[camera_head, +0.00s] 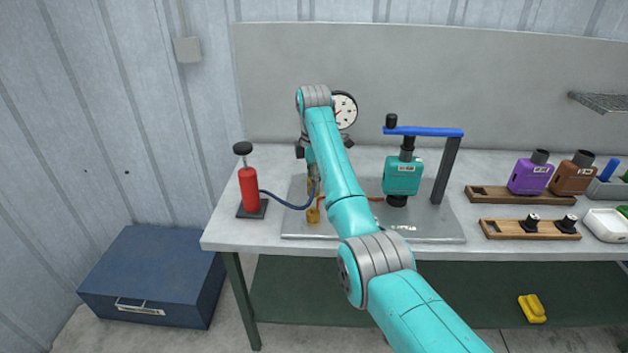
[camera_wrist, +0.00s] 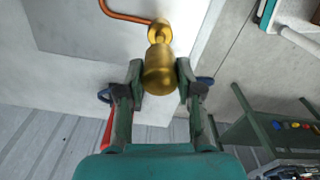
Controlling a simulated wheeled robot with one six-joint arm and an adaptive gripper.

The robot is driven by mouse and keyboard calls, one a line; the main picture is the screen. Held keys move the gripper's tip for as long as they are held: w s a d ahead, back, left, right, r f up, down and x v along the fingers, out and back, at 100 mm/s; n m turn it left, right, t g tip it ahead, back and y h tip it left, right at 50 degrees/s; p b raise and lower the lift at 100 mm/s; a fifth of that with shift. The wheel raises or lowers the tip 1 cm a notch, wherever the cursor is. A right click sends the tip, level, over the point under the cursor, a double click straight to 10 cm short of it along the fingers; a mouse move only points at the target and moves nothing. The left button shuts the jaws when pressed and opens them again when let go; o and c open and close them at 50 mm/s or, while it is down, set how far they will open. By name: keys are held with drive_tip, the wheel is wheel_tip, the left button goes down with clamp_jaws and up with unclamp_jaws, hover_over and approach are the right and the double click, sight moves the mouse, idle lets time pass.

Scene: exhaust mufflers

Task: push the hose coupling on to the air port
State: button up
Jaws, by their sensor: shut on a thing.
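My gripper (camera_wrist: 160,78) is shut on the brass hose coupling (camera_wrist: 160,70), one finger on each side of it. The brass air port (camera_wrist: 158,29), with a copper pipe (camera_wrist: 125,16) running from it, lies in line just beyond the coupling's end. I cannot tell whether the two touch or a small gap remains. In the head view the port (camera_head: 313,216) stands on the grey plate, below my gripper, which my arm mostly hides. The blue hose (camera_head: 284,203) runs from the red pump (camera_head: 249,188) to the gripper; bits of it show beside the fingers in the wrist view.
A teal muffler (camera_head: 402,176) stands under a blue clamp bar (camera_head: 424,131) on the grey plate (camera_head: 420,232). A round gauge (camera_head: 344,110) stands behind my arm. Wooden racks (camera_head: 500,229) with parts and a white tray (camera_head: 606,224) are at the right.

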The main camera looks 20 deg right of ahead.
sight(313, 209)
drive_tip(key=shift+a, duration=0.1)
drive_tip(key=shift+f, duration=0.1)
drive_tip(key=shift+f, duration=2.8)
drive_tip(key=shift+f, duration=0.6)
drive_tip(key=o, duration=1.1)
drive_tip(key=shift+o, duration=0.2)
drive_tip(key=shift+r, duration=0.1)
